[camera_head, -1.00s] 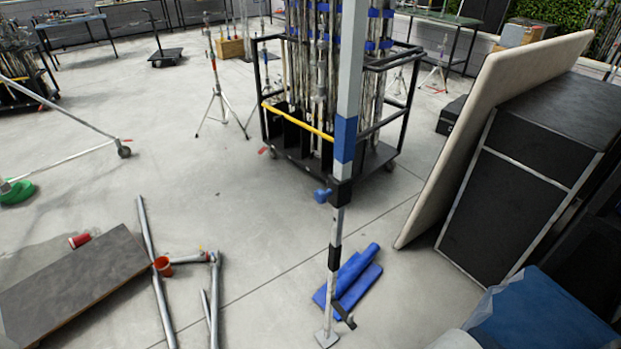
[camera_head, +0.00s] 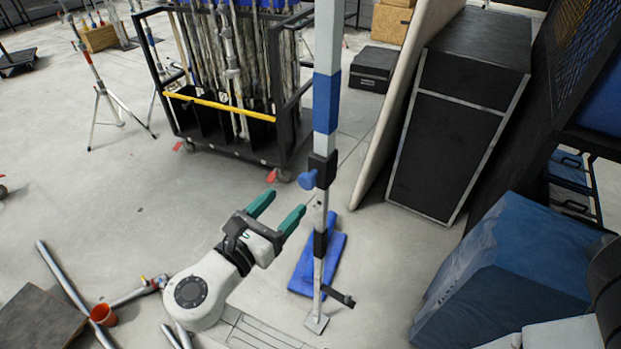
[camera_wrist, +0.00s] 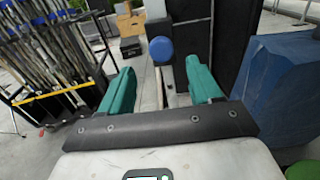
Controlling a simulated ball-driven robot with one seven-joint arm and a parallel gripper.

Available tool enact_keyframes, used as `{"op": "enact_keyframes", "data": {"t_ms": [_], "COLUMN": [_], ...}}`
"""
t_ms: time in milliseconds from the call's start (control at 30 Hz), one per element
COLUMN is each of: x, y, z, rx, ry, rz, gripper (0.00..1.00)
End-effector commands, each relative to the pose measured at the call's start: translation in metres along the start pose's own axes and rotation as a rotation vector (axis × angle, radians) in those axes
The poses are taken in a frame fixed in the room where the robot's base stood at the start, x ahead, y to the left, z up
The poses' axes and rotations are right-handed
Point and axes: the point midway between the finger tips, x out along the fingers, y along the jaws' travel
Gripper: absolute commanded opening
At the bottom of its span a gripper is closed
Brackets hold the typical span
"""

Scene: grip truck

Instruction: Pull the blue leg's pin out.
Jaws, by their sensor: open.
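The leg is an upright grey pole with a blue band (camera_head: 326,103) and a black collar (camera_head: 322,168), right of centre in the head view. The pin's round blue knob (camera_head: 308,180) sticks out from the left side of this collar. My gripper (camera_head: 285,203), with two green fingers, is open and empty to the left of the leg, slightly below the knob in the picture. In the wrist view the blue knob (camera_wrist: 161,48) appears ahead, sideways between the two fingers (camera_wrist: 162,84) and above their tips. The pin's shaft is hidden behind the knob.
A black cart of poles (camera_head: 235,125) with a yellow bar stands behind. A pale board (camera_head: 395,90) leans against a black case (camera_head: 450,130) at right. A blue covered block (camera_head: 510,270) stands front right. Metal tubes (camera_head: 62,275) lie front left.

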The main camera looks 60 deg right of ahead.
Motion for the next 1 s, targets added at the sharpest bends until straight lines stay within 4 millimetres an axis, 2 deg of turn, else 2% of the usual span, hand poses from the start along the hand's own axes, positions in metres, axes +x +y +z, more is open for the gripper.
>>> {"op": "enact_keyframes", "data": {"t_ms": [167,400,600,800,1000], "x": [0.018,0.063,0.092,0.105,0.106], "y": [0.000,-0.001,0.000,0.000,0.000], "z": [0.002,0.003,0.002,0.002,0.001], "rx": [-0.008,-0.006,-0.005,-0.005,-0.004], "ry": [-0.007,-0.004,-0.004,-0.004,-0.004], "rz": [-0.004,-0.005,-0.003,-0.002,-0.002], "gripper": [0.63,0.63,0.63,0.63,0.63]}}
